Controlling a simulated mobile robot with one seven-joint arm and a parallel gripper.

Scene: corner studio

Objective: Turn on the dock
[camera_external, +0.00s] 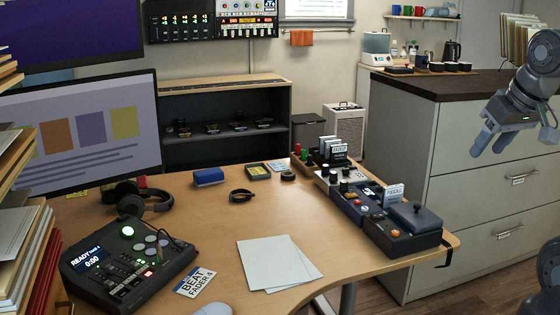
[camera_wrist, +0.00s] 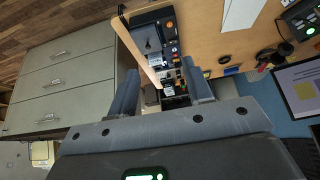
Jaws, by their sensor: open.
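No device carries a readable dock label, so I cannot tell for certain which is the dock. A row of dark modules stands on the desk's right side. Its near end is a dark box (camera_external: 402,243) with a raised black block and an orange button (camera_external: 395,233); the box also shows in the wrist view (camera_wrist: 150,30). My gripper (camera_external: 494,142) is open and empty in front of the cabinet, right of and above the modules. Its two fingers (camera_wrist: 158,67) point toward the row in the wrist view.
The wooden desk (camera_external: 215,222) also holds a recorder (camera_external: 130,262) reading READY, paper sheets (camera_external: 280,262), headphones (camera_external: 140,196) and a blue case (camera_external: 209,177). A grey drawer cabinet (camera_external: 475,190) stands close behind my gripper. Floor shows between desk and cabinet.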

